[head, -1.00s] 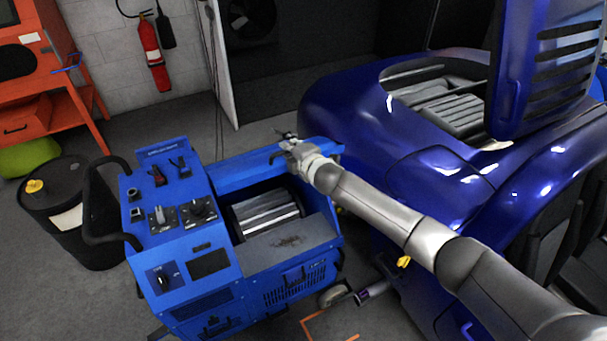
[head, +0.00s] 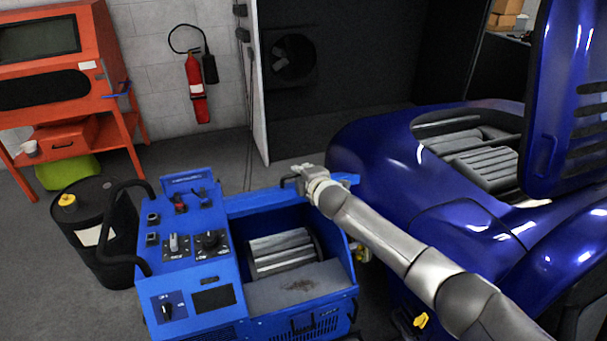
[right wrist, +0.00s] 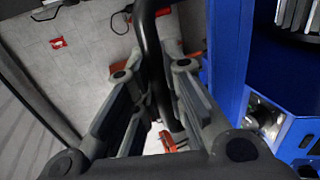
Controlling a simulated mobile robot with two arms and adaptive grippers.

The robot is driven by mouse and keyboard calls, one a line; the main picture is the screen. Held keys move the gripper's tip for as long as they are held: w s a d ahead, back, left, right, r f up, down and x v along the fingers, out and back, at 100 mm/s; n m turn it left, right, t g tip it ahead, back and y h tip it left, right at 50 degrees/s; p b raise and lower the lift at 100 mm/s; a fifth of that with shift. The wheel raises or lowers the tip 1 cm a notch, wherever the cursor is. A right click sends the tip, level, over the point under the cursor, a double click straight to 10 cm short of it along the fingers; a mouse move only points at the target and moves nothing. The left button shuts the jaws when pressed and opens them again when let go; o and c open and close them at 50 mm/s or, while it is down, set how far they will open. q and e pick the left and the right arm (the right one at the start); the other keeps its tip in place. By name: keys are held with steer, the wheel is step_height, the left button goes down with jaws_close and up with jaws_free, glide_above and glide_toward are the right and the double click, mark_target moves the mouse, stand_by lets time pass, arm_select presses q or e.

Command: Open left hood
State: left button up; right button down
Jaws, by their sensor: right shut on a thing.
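A dark blue vehicle stands at the right in the head view. One glossy blue hood panel (head: 572,90) with dark vent slots is raised upright at the right edge, and the engine bay (head: 487,165) beside it is uncovered. My right gripper (head: 303,177) is at the far edge of a blue wheeled machine, left of the vehicle and away from the raised panel. In the right wrist view its fingers (right wrist: 160,85) are shut on a black bar (right wrist: 148,40). The bar is mostly hidden in the head view. My left gripper is not in view.
The blue machine (head: 192,262) with knobs and a roller stands beside the vehicle's front. A black drum (head: 85,205), an orange cabinet (head: 70,90) and a red fire extinguisher (head: 197,85) are behind it at the left.

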steer(key=c, duration=1.5)
jaws_free()
steer(key=shift+s+d, duration=0.1)
steer(key=shift+s+d+r, duration=0.1)
steer(key=shift+s, duration=0.2)
steer(key=v, duration=1.1)
steer(key=shift+r, duration=0.2)
steer(key=shift+s, duration=0.15)
